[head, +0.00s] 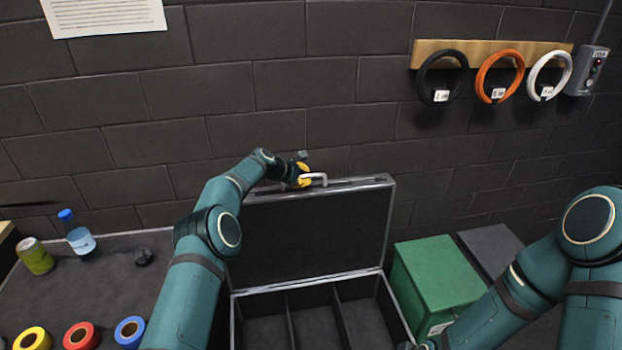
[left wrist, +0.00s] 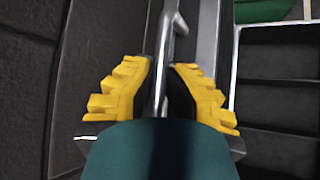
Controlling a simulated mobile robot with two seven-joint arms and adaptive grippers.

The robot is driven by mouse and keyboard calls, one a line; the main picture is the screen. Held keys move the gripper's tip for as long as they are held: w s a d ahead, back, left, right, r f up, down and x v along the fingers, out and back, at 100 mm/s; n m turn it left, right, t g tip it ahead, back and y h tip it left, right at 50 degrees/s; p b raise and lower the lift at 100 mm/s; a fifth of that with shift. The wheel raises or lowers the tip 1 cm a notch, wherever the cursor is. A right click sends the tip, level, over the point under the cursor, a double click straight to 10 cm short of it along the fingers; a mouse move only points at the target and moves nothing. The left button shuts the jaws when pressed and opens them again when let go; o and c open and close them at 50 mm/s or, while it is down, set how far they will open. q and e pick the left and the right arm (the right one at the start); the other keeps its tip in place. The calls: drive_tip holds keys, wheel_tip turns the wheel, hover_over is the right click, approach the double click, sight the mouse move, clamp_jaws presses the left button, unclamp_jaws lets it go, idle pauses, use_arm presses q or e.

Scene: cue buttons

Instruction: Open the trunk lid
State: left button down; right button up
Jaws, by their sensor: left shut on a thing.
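The trunk (head: 236,304) is a dark case with metal edges, standing on the table in the middle of the head view. Its lid (head: 318,240) stands up, raised steeply toward the back wall. A pale bar handle (head: 316,176) sits on the lid's top edge. My left gripper (head: 302,176), with yellow fingers, is at this handle. In the left wrist view the handle bar (left wrist: 162,75) runs between the yellow fingers (left wrist: 160,90), which are shut on it. My right arm enters at the lower right of the head view; its gripper is not clearly visible.
The trunk's inside has several compartments divided by walls. A green box (head: 432,280) and a dark grey box (head: 490,250) stand to its right. A can (head: 35,256), a bottle (head: 78,234) and coloured rings (head: 81,336) are at left. The brick wall (head: 290,90) is close behind.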

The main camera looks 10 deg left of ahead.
use_arm(q)
drive_tip(key=shift+w+a+f+g, duration=0.1)
drive_tip(key=shift+w+f+g, duration=0.2)
drive_tip(key=shift+f, duration=0.15)
use_arm(e)
drive_tip(key=shift+w+d+f, duration=0.1)
drive_tip(key=shift+w+d, duration=0.1)
drive_tip(key=shift+w, duration=0.3)
use_arm(q)
drive_tip(key=c, duration=1.2)
unclamp_jaws()
drive_tip(key=shift+o, duration=1)
drive_tip(key=shift+w+r, duration=0.1)
drive_tip(key=shift+r, duration=0.2)
drive_tip(key=shift+s+a+r, duration=0.3)
drive_tip(key=shift+a+r, duration=0.2)
drive_tip(key=v, duration=1)
drive_tip(key=shift+s, duration=0.3)
